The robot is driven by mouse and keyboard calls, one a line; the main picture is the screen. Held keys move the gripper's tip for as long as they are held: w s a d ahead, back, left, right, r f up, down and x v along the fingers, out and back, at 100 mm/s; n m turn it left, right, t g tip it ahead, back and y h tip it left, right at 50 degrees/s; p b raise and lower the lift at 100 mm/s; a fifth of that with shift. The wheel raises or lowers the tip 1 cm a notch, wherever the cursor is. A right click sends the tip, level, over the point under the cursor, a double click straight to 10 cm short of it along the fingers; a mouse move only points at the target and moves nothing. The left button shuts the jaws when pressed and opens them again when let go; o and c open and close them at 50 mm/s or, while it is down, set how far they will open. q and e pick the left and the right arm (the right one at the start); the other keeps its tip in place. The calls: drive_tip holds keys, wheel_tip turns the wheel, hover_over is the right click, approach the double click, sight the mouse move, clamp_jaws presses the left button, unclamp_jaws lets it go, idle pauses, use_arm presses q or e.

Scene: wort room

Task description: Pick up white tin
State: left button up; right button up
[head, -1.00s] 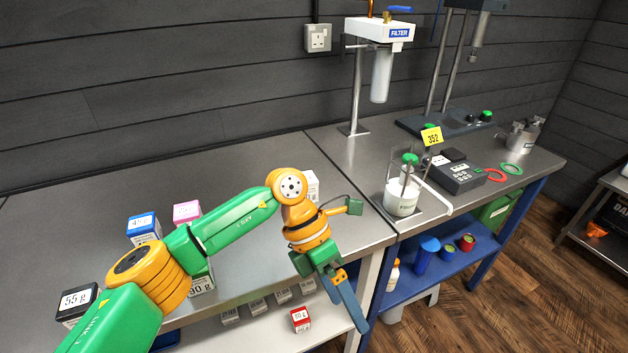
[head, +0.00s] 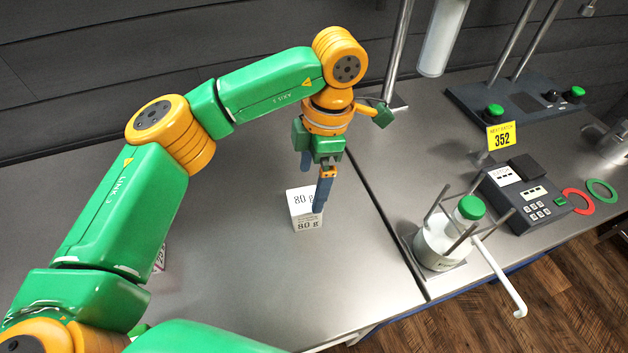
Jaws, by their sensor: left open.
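The white tin (head: 303,211), a small box-shaped tin marked "80 g", stands upright on the grey metal bench in the head view. My left gripper (head: 314,187) hangs pointing down just above and behind it, with one finger overlapping the tin's upper right edge in the picture. The jaws are open and nothing is held. I cannot tell whether the finger touches the tin. My right gripper is not in view.
The metal bench (head: 255,285) is clear around the tin.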

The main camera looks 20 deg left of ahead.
sight(306, 199)
use_arm(q)
drive_tip(key=f+p, duration=0.1)
drive_tip(key=f, duration=0.1)
drive_tip(key=s+f+p, duration=0.1)
drive_tip(key=f, duration=0.1)
drive_tip(key=s+a+f+p, duration=0.1)
drive_tip(key=shift+a+f, duration=0.1)
drive_tip(key=shift+f, duration=0.3)
drive_tip(key=shift+w+f, duration=0.15)
drive_tip(key=shift+f, duration=0.15)
drive_tip(key=shift+w, duration=0.15)
drive_tip(key=shift+c, duration=0.6)
drive_tip(key=c, duration=1.1)
drive_tip(key=shift+c, duration=1.3)
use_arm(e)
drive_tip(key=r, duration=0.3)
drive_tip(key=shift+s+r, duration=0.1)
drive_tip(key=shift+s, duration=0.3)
